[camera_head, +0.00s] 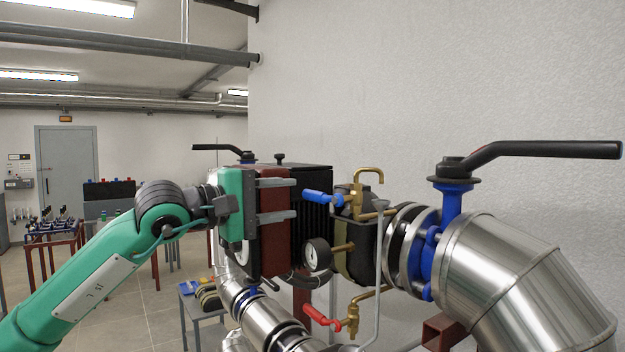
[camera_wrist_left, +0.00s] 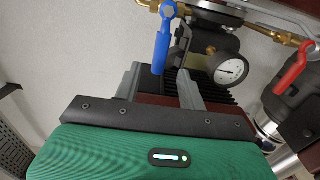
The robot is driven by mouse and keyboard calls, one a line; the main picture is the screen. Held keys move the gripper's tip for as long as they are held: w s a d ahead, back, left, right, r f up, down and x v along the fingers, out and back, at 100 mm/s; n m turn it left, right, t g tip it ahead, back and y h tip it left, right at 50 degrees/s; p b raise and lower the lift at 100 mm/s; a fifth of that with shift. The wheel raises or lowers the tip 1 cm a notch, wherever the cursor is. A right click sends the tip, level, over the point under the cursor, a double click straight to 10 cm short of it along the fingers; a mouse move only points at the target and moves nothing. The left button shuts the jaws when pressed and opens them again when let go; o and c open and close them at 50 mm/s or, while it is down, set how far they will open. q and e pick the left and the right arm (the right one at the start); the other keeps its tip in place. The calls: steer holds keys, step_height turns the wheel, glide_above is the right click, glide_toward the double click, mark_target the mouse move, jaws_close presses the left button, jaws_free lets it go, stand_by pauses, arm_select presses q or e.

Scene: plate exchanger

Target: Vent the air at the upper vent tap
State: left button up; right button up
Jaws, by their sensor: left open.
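The upper vent tap (camera_head: 357,200) is brass with a curved outlet pipe and a blue lever (camera_head: 318,197) pointing left. My left gripper (camera_head: 296,198) is open, its two grey fingers just left of the lever's free end. In the left wrist view the blue lever (camera_wrist_left: 162,42) reaches down toward the gap between the fingertips (camera_wrist_left: 160,68); the fingers are not closed on it. I cannot tell how deep the lever end sits between them. My right gripper is not in view.
A pressure gauge (camera_head: 317,254) sits just below the blue lever. A lower brass tap with a red lever (camera_head: 322,316) is further down. A large black-handled valve (camera_head: 540,150) and silver pipe (camera_head: 520,275) stand at the right. A thin grey pipe with a funnel (camera_head: 379,260) runs beside the taps.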

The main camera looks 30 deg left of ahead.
mark_target(309, 196)
arm_select(q)
steer(key=p+x, duration=0.3)
steer(key=x, duration=0.2)
steer(key=shift+w+d+r, duration=0.1)
steer(key=shift+w+d, duration=0.05)
steer(key=shift+w, duration=0.2)
steer(key=shift+w+d+p, duration=0.2)
steer(key=shift+w+p, duration=0.15)
steer(key=shift+p, duration=0.05)
jaws_close()
